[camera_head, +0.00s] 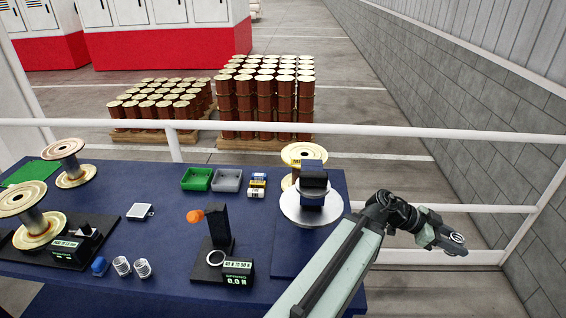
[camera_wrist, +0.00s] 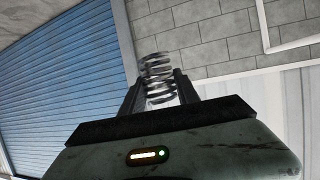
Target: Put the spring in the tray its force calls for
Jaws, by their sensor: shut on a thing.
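My gripper (camera_head: 458,243) is at the right, out past the table's right edge. It is shut on a metal coil spring (camera_wrist: 157,80), which shows between the two fingers in the wrist view. The spring is small and pale in the head view (camera_head: 457,238). A green tray (camera_head: 197,180) and a grey tray (camera_head: 228,181) stand side by side at the back of the blue table, far left of my gripper. A spring tester (camera_head: 217,240) with an orange knob stands at the front middle; its display (camera_head: 237,272) reads 0.0 N.
Two pale coil-like pieces (camera_head: 132,267) and a blue piece (camera_head: 99,266) lie at the front left. Another device (camera_head: 70,250) and large spools (camera_head: 35,215) stand left. Small boxes (camera_head: 257,186) and a round white turntable (camera_head: 311,208) are right of the trays. A white railing (camera_head: 400,131) runs behind.

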